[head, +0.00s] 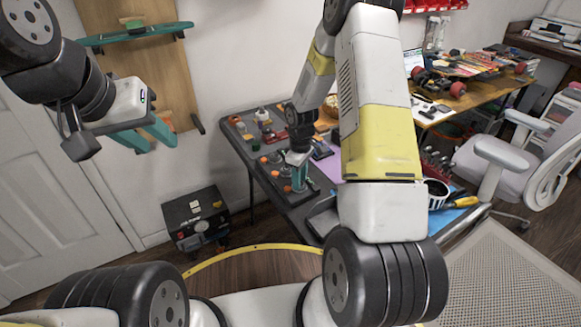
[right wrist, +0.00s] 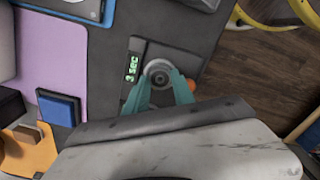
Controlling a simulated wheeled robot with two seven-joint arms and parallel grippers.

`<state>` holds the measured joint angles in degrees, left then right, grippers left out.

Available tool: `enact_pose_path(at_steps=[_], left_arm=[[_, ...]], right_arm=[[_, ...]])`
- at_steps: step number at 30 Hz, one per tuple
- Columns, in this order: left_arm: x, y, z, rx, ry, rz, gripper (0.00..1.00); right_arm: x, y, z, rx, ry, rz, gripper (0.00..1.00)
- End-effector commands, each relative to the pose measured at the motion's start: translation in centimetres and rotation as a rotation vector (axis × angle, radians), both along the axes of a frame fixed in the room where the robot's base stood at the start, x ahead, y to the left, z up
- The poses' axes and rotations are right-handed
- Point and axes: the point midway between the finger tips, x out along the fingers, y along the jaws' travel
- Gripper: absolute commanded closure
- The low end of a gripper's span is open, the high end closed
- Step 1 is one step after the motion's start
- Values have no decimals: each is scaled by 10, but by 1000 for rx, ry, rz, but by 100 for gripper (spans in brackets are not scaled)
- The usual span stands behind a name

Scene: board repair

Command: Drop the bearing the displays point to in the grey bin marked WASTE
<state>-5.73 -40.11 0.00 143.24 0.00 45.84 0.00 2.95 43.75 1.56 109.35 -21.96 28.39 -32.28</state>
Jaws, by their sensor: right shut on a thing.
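A round grey bearing (right wrist: 158,72) sits between the teal fingertips of my right gripper (right wrist: 160,84) in the right wrist view. The gripper is shut on it, over a dark plate on the table. A small display (right wrist: 132,67) with green text "3 sec" is beside the bearing. In the head view my right gripper (head: 299,178) points down at the table's left part; the bearing is hidden there. My left gripper (head: 148,136) is open and empty in front of the wall, away from the table. I cannot make out a WASTE marking on any bin.
The dark grey table (head: 240,150) carries several small parts and orange knobs along its left side. A purple mat (right wrist: 66,50) and a blue block (right wrist: 60,108) lie near the gripper. A black box (head: 195,215) stands on the floor. A striped cup (head: 437,194) stands at the right.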

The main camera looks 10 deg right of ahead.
Motion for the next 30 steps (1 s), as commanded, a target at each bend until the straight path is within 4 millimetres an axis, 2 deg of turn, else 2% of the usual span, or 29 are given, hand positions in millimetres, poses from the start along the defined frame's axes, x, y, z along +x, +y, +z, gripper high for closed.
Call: enact_pose_path(at_steps=[8,30], left_arm=[[0,0,0,0,0,0,64],[0,0,0,0,0,0,64]], right_arm=[[0,0,4,0,-1,0,93],[0,0,48,0,-1,-1,93]])
